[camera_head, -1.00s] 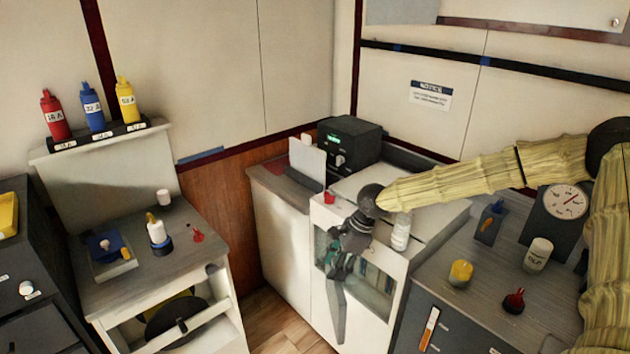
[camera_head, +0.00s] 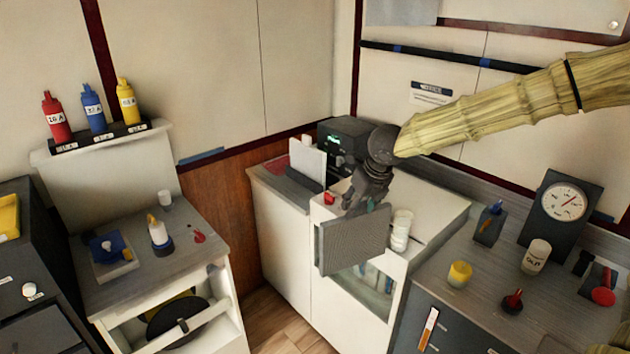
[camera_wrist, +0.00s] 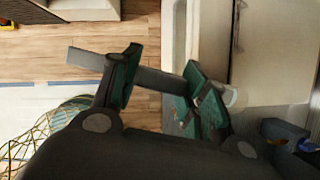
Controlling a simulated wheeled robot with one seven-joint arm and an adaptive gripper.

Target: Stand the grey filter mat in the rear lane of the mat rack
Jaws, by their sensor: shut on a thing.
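The grey filter mat (camera_head: 354,241) hangs below my gripper (camera_head: 365,205), its broad ribbed face towards the head camera. It is in front of the white cabinet with the glass window. In the wrist view the mat (camera_wrist: 150,81) is a grey strip seen edge-on between the two green-padded fingers of my gripper (camera_wrist: 160,84), which are shut on it. A dark grey rack (camera_head: 303,179) is on the counter left of my gripper, with a white panel (camera_head: 307,158) standing upright in it. I cannot make out its separate lanes.
A black device with a green display (camera_head: 342,138) stands behind the rack. A small red item (camera_head: 329,197) and a white bottle (camera_head: 401,230) are close to my gripper. The right counter holds a gauge (camera_head: 563,201), a yellow-topped jar (camera_head: 460,273) and other small items.

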